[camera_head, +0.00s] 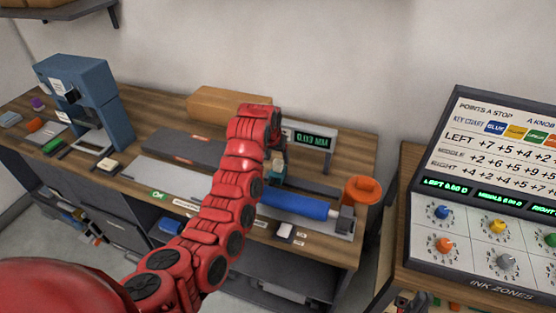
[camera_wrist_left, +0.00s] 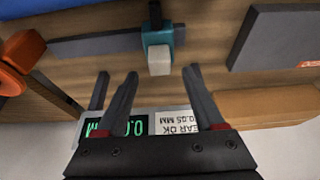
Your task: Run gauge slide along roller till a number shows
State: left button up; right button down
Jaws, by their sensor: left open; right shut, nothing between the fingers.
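The teal gauge slide (camera_head: 277,166) sits on a rail behind the blue roller (camera_head: 295,204). In the left wrist view the slide (camera_wrist_left: 157,36) carries a pale block (camera_wrist_left: 159,61) facing my fingers. My left gripper (camera_wrist_left: 160,74) is open, with its fingertips to either side of the block's near end; I cannot tell whether they touch it. In the head view my red left arm hides part of the bench and the fingers. The display (camera_head: 311,140) behind the slide is lit green and seems to read 0.03 MM. My right gripper is not in view.
A blue press (camera_head: 84,100) stands at left, and an ink zones panel (camera_head: 493,200) at right.

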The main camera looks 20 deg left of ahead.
aim_at(278, 162)
pick_arm(q)
jog(key=shift+p+x, duration=0.55)
jog(key=shift+x, duration=1.9)
jog(key=shift+c, duration=0.3)
grip_shut()
